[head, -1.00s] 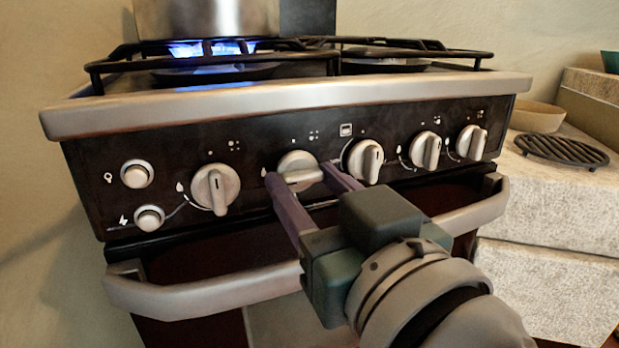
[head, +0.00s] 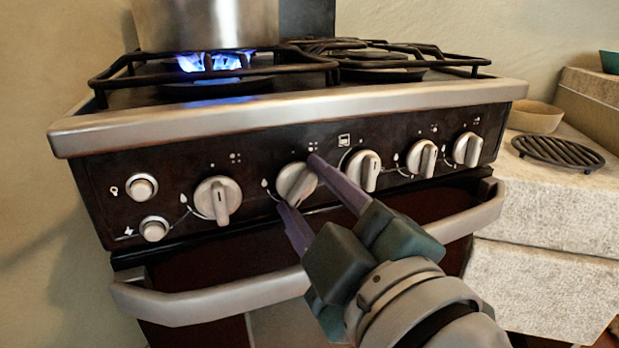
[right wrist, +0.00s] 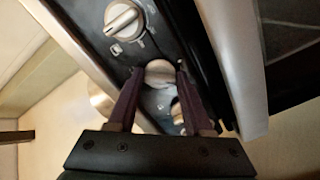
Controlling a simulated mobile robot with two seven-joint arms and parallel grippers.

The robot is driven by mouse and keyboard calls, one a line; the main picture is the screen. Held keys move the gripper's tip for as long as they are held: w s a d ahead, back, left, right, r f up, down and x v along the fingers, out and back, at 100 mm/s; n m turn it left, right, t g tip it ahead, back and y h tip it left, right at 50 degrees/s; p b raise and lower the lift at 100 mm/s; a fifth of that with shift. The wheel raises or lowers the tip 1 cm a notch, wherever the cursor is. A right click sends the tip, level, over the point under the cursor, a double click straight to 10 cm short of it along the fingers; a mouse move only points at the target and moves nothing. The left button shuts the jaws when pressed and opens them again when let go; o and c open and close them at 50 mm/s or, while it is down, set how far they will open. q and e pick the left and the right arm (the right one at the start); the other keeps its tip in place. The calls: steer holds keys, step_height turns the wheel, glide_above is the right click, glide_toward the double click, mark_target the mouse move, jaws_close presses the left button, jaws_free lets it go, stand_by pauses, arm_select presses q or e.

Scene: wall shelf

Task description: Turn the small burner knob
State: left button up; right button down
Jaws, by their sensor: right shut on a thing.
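The burner knob (head: 296,181) is the second round pale knob from the left on the black stove front. Its grip bar slants from upper right to lower left. My right gripper (head: 299,187) has its two purple fingers on either side of this knob, one at the upper right and one at the lower left, shut on it. In the right wrist view the knob (right wrist: 158,73) shows between the fingertips of the right gripper (right wrist: 159,79). My left gripper is not in view.
Other knobs stand close by, one to the left (head: 218,201) and one to the right (head: 363,171). The oven handle (head: 215,291) juts out below. A metal pot (head: 205,22) stands over a blue flame (head: 210,62) at the back left.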

steer(key=n, duration=0.5)
steer(key=shift+n+p, duration=0.3)
steer(key=shift+n, duration=0.7)
steer(key=shift+c, duration=1.6)
jaws_free()
steer(key=shift+s+d, duration=0.1)
steer(key=v, duration=0.9)
steer(key=shift+s+b, duration=0.35)
steer(key=shift+b, duration=0.1)
